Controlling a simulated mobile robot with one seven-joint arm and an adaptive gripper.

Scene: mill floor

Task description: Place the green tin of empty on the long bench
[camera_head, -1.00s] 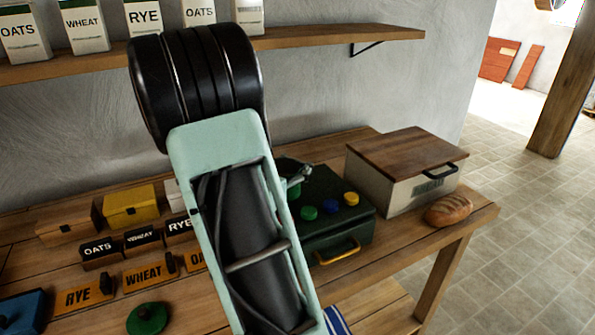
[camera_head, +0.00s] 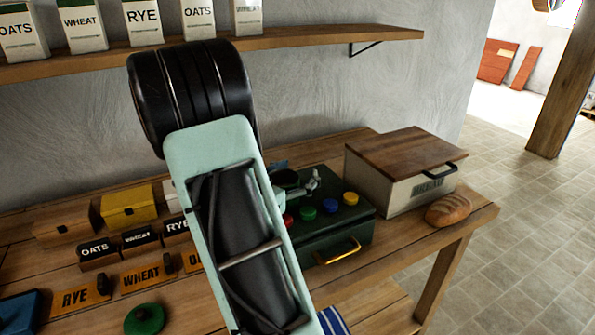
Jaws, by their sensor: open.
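The long wooden bench (camera_head: 465,222) runs along the wall. I cannot pick out a green tin marked empty for sure. My gripper (camera_head: 306,182) shows only in part past my arm, over the back of the green box. It is open; I see nothing held in it, but much of it is hidden.
A cream bread box with a wooden lid (camera_head: 405,170) and a loaf (camera_head: 448,209) stand at the bench's right end. Small labelled boxes, a yellow box (camera_head: 130,206) and orange name plates (camera_head: 148,272) crowd the left. A shelf (camera_head: 300,42) with labelled cartons hangs above.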

